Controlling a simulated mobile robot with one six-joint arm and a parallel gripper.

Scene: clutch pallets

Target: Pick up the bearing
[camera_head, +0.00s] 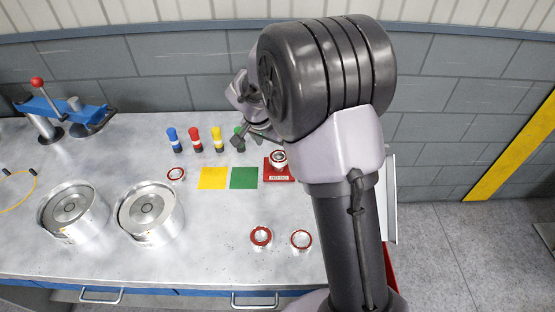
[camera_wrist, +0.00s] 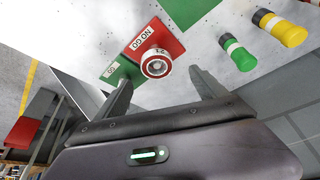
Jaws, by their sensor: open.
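A bearing (camera_head: 278,157), a silvery ring with a red rim, sits on the red square (camera_head: 283,176) on the bench. In the wrist view this bearing (camera_wrist: 156,63) stands on the red square (camera_wrist: 171,39), near the gap between the fingertips. My gripper (camera_wrist: 160,76) is open, with one finger on each side of the view and nothing between them. In the head view my gripper (camera_head: 256,134) is partly hidden by my arm, behind and left of the bearing. Other red-rimmed bearings lie on the bench: one at left (camera_head: 176,174), two in front (camera_head: 261,236) (camera_head: 301,240).
Blue (camera_head: 174,139), red (camera_head: 194,140), yellow (camera_head: 217,140) and green (camera_head: 239,138) capped cylinders stand behind the squares. Yellow (camera_head: 213,178) and green (camera_head: 244,178) squares lie left of the red one. Two large metal housings (camera_head: 150,214) (camera_head: 73,214) and a blue press (camera_head: 62,107) stand left.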

